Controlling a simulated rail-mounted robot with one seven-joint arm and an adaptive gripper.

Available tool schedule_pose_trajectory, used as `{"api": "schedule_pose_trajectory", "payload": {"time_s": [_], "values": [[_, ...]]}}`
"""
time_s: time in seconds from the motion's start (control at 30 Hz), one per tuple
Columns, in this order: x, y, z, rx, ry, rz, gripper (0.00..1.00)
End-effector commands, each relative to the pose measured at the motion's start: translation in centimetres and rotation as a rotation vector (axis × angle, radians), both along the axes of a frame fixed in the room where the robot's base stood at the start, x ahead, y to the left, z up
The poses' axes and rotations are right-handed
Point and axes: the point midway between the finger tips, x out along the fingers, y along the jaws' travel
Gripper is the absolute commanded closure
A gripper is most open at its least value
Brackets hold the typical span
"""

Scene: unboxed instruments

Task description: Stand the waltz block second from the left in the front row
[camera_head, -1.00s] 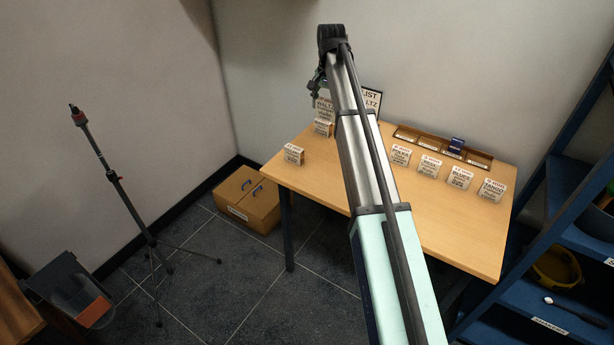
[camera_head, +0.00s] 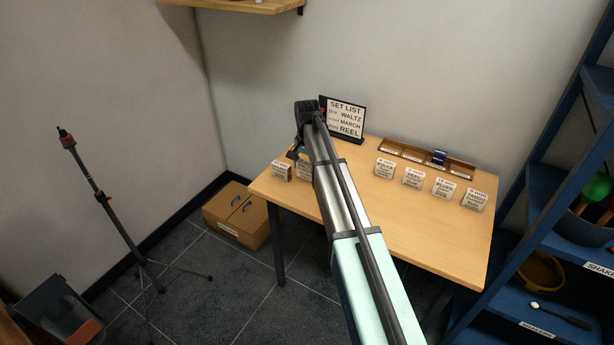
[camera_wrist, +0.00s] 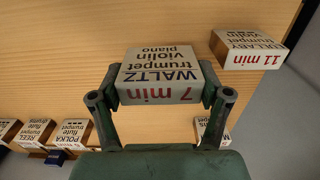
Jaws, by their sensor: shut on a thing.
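In the head view the waltz block (camera_head: 304,172) shows partly behind my arm, just right of the 11 min block (camera_head: 282,170). The 11 min block (camera_wrist: 247,50) stands apart from it in the wrist view. I cannot tell whether the waltz block touches the table. Another block (camera_wrist: 204,130) is partly hidden behind a finger.
Several lettered blocks (camera_head: 412,178) stand in a row on the table's right. A set list sign (camera_head: 344,118) reads WALTZ, MARCH, REEL. A compartment tray (camera_head: 408,154) with a blue item lies along the back. The table's middle right (camera_head: 415,220) is bare.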

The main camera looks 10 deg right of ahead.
Motion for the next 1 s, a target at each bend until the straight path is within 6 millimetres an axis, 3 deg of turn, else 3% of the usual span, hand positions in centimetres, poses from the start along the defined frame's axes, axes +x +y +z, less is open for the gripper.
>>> {"api": "schedule_pose_trajectory", "payload": {"time_s": [0.23, 0.5, 0.9, 0.93, 1.0], "values": [[0.0, 0.0, -1.5, 0.000, 0.001, 0.000, 0.59], [0.0, 0.0, -4.7, 0.000, 0.000, 0.000, 0.59], [0.0, 0.0, -5.3, 0.000, 0.000, 0.000, 0.59], [0.0, 0.0, -5.2, 0.000, 0.000, 0.000, 0.17], [0.0, 0.0, -5.2, 0.000, 0.000, 0.000, 0.00]]}}
